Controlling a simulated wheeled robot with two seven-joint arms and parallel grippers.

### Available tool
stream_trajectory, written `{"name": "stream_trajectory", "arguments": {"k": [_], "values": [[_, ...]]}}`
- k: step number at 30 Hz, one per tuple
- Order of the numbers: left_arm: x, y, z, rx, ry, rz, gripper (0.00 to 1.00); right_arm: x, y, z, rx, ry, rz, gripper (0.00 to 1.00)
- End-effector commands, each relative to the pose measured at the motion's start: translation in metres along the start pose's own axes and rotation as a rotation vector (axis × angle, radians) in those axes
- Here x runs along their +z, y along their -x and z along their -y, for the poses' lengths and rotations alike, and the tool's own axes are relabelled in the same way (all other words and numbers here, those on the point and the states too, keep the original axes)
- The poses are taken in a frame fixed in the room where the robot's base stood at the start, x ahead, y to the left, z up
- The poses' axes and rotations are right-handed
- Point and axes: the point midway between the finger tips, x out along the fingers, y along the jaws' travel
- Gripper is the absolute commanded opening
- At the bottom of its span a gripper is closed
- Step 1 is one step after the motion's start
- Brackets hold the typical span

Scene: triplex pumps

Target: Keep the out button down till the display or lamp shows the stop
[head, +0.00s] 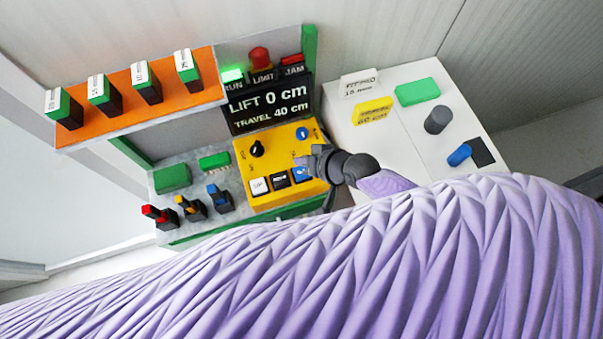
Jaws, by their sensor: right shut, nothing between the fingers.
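The yellow control panel (278,160) carries a row of three buttons: a white one (259,186), a black one (280,180) and a blue one (302,174). Their labels are too small to read surely. My right gripper (315,161) is shut and empty, with its tip at the panel's right edge by the blue button. I cannot tell whether it touches or presses that button. The black display (268,103) reads LIFT 0 cm, TRAVEL 40 cm. Above it the green RUN lamp (232,75) is bright; the LIMIT lamp (262,77) and red JAM lamp (292,60) look dark. My left gripper is out of view.
The panel also has a black knob (257,149) and a round blue knob (302,133). Red, yellow and blue levers (190,207) stand at left. An orange rack (140,98) holds labelled green-and-black blocks. A white surface (400,135) lies right. My purple arm covers the lower picture.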

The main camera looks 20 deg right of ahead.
Motion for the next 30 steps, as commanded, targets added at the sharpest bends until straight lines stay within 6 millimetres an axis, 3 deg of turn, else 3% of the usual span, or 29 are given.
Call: {"name": "stream_trajectory", "arguments": {"k": [1, 7, 30], "values": [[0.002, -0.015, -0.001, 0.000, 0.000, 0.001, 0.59, 0.008, -0.011, -0.008, 0.000, 0.000, 0.000, 0.00], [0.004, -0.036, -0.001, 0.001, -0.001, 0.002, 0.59, 0.019, -0.026, -0.019, 0.000, 0.000, 0.000, 0.00], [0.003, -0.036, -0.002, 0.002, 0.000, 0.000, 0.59, 0.019, -0.027, -0.019, 0.000, 0.000, 0.000, 0.00]]}}
